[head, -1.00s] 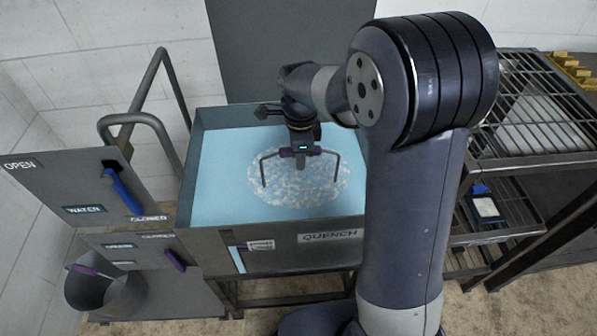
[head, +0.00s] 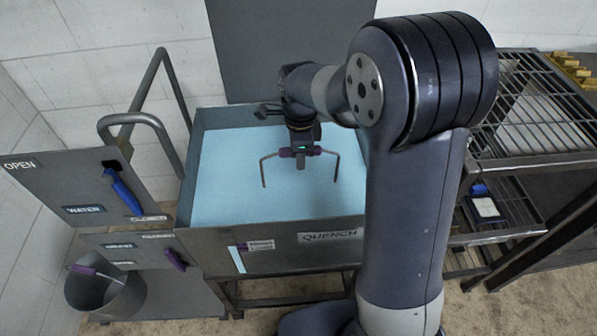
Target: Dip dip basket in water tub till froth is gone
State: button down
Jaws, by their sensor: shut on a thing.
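The water tub (head: 205,118) is a grey metal tank labelled QUENCH, full of light blue water with a clear, even surface. No froth shows on the part of the water in view. My gripper (head: 300,152) is over the middle of the tub, shut on the purple grip of the dip basket's dark handle (head: 265,168). The handle's two legs go down into the water. The basket body is hidden below the surface. My arm covers the tub's right side.
Left of the tub is a panel (head: 85,195) with a blue WATER lever (head: 122,190) and a purple-handled lever (head: 174,259) below. A grey bucket (head: 105,292) stands at lower left. Bent pipes (head: 150,125) rise behind the panel. A wire rack (head: 530,130) stands at right.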

jog(key=shift+r, duration=0.1)
dwell(0.3)
notch_tip(320, 180, up, 22)
jog(key=p, duration=1.8)
jog(key=shift+p, duration=0.3)
dwell(1.1)
notch_tip(320, 180, up, 12)
jog(key=p, duration=0.8)
dwell(0.3)
